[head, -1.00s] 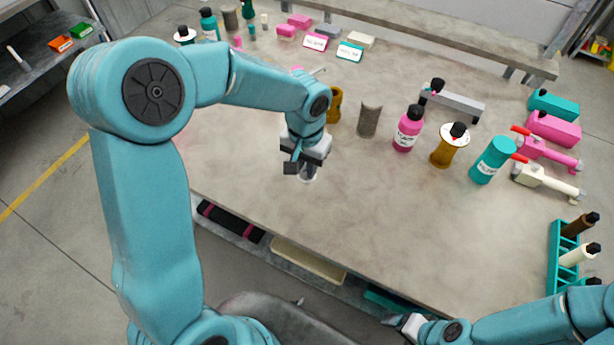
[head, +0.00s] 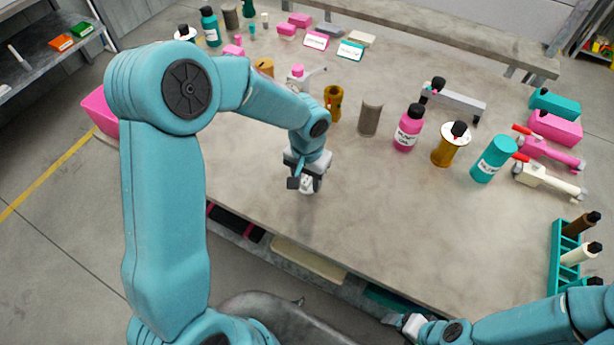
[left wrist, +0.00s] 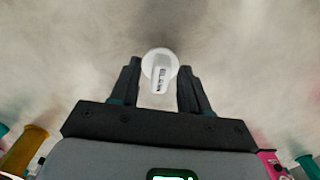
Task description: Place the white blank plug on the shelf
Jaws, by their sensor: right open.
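The white blank plug (head: 306,185) stands on the grey table near its front edge, partly covered by my left gripper (head: 305,182). In the left wrist view, the plug (left wrist: 160,66) has a round white base and a narrow labelled grip. It lies between the tips of my left gripper (left wrist: 160,75), whose fingers are apart with a small gap on each side. My right gripper (head: 404,323) is open and empty low in the head view, by the table's front edge. A grey shelf (head: 32,73) stands at the far left; a raised shelf (head: 470,42) runs along the table's back.
A pink bottle (head: 408,130), an amber bottle (head: 449,145) and a teal bottle (head: 493,158) stand right of my left gripper. A teal rack (head: 556,262) holds tubes at the right edge. A pink bin (head: 101,110) is behind my left arm. The table's front middle is clear.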

